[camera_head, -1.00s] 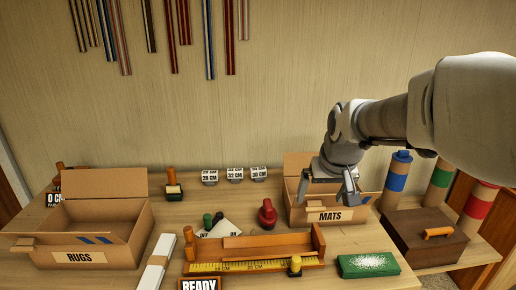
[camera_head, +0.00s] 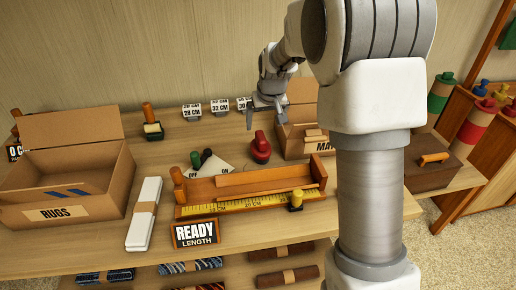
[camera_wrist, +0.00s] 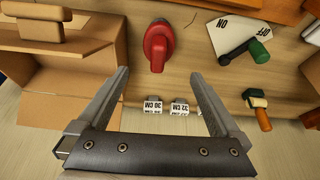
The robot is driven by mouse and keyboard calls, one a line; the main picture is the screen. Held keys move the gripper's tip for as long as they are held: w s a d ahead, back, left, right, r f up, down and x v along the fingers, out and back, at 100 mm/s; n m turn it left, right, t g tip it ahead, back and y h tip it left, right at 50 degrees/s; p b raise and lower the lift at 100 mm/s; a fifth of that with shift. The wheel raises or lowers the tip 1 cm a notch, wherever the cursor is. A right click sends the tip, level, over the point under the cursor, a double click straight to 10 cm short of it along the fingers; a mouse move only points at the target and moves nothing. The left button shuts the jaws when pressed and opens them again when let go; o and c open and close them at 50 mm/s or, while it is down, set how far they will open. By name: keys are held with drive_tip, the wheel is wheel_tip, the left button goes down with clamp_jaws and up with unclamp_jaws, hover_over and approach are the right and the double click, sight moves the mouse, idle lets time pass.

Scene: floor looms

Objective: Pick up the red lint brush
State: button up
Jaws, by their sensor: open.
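The red lint brush (camera_head: 260,147) stands on the tabletop left of the MATS box, its rounded red handle up. In the wrist view the red brush (camera_wrist: 158,48) lies just beyond my fingertips, roughly centred between them. My gripper (camera_head: 266,117) is open and empty, above and slightly behind the brush in the head view. Its two spread fingers show in the wrist view (camera_wrist: 160,74), with nothing between them but tabletop and small size tags.
The MATS box (camera_head: 290,140) stands close right of the brush, partly hidden by my arm. An OFF/ON plate with green and dark knobs (camera_head: 208,160) is left. A wooden measuring tray (camera_head: 230,188) lies in front. The RUGS box (camera_head: 110,190) is far left.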

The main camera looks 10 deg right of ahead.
sight(261, 140)
drive_tip(key=b+x, duration=0.1)
drive_tip(key=x, duration=0.8)
drive_tip(key=shift+f+b, duration=0.3)
drive_tip(key=shift+w+b+x, duration=0.2)
drive_tip(key=shift+b+x, duration=0.55)
drive_tip(key=shift+x, duration=2)
drive_tip(key=shift+d, duration=0.1)
drive_tip(key=shift+r, duration=0.1)
clamp_jaws()
